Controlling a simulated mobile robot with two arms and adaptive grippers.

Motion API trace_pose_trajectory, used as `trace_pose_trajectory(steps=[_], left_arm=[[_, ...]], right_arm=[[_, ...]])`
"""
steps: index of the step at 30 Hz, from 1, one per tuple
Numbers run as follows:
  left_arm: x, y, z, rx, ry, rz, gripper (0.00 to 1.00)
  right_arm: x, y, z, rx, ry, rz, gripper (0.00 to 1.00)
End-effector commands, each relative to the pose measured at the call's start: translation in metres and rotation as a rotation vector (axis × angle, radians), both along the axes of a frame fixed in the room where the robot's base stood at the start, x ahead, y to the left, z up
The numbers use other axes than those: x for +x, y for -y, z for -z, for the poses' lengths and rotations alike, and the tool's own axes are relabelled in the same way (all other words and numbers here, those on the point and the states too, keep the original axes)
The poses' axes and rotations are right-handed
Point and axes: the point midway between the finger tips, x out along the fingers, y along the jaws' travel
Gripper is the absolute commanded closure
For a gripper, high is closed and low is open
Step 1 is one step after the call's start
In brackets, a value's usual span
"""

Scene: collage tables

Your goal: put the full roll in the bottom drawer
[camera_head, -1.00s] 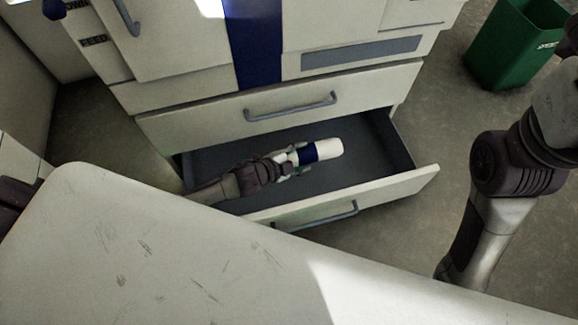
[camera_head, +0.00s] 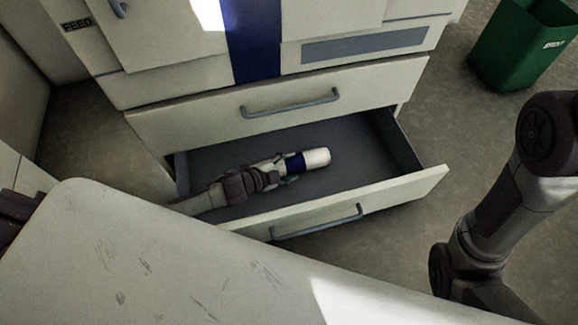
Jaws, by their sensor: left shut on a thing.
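The full roll (camera_head: 317,157) is white with a dark blue band and lies on its side in the grip of my left gripper (camera_head: 285,166). The gripper is shut on the roll's left part, which the fingers partly hide. Both are within the outline of the open bottom drawer (camera_head: 372,188), a pale-fronted drawer with a dark grey inside and a grey handle. I cannot tell whether the roll touches the drawer floor. My right arm shows at the right edge, but its gripper is out of view.
A closed drawer (camera_head: 215,118) with a handle sits just above the open one. A scratched pale table (camera_head: 150,260) fills the lower left, close to the drawer front. A green bin (camera_head: 515,45) stands on the floor at the upper right.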

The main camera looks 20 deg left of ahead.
Motion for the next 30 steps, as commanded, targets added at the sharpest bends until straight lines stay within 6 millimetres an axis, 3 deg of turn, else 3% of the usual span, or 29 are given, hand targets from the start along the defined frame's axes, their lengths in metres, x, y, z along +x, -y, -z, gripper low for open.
trace_pose_trajectory(steps=[2,3,4,15,30], left_arm=[[0.001,0.001,0.003,-0.001,0.002,0.001,0.83],[0.000,0.000,0.002,0.000,0.000,0.000,0.32],[0.000,0.000,0.002,0.000,0.000,0.000,0.28],[-0.001,-0.001,-0.002,0.001,-0.001,0.000,0.28],[-0.053,-0.034,-0.033,0.000,-0.002,-0.001,0.28]], right_arm=[[-0.001,0.000,0.001,0.000,0.003,0.000,0.00],[-0.001,0.000,0.000,-0.001,0.004,0.001,0.00],[-0.001,0.000,0.000,-0.001,0.004,0.000,0.00],[-0.001,0.000,-0.004,0.000,0.005,-0.001,0.00],[0.036,0.003,0.012,0.009,-0.140,-0.007,0.00]])
